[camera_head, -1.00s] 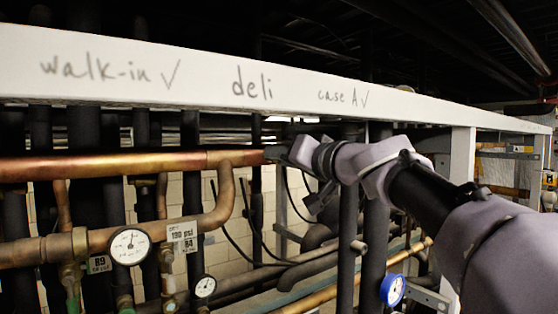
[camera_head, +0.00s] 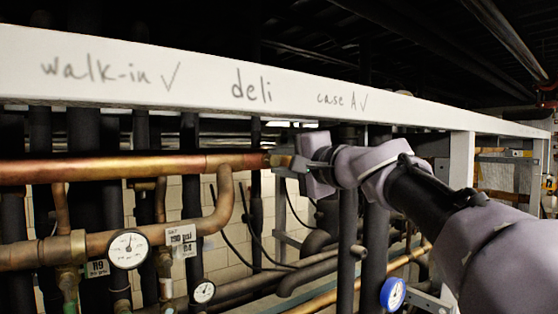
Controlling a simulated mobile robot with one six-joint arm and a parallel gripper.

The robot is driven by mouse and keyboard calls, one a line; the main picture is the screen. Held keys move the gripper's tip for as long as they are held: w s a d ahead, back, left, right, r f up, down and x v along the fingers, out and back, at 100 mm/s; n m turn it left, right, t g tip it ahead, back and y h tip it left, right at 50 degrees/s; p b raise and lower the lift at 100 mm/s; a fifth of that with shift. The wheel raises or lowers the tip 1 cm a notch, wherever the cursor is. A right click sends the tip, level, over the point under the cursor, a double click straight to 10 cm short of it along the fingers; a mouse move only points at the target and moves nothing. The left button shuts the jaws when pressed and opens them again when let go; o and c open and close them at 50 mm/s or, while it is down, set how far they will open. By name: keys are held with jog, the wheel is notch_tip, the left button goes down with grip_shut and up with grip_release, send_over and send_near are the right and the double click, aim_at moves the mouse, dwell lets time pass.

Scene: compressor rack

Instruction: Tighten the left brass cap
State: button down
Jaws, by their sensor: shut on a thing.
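A brass cap (camera_head: 280,160) sits at the right end of the thick horizontal copper pipe (camera_head: 120,168), just under the white beam. My gripper (camera_head: 286,167) comes from the right and is shut on the cap. The jaws hide part of the cap, so its seating on the pipe end cannot be seen clearly. No second brass cap can be made out.
The white beam (camera_head: 210,84) with handwriting runs close above my gripper. Pressure gauges (camera_head: 128,249) hang below the pipe at the left.

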jog(key=m+p, duration=0.1)
jog(key=m, duration=0.5)
jog(key=shift+r, duration=0.1)
dwell(0.6)
jog(key=c, duration=1.1)
grip_release()
jog(key=shift+c, duration=0.2)
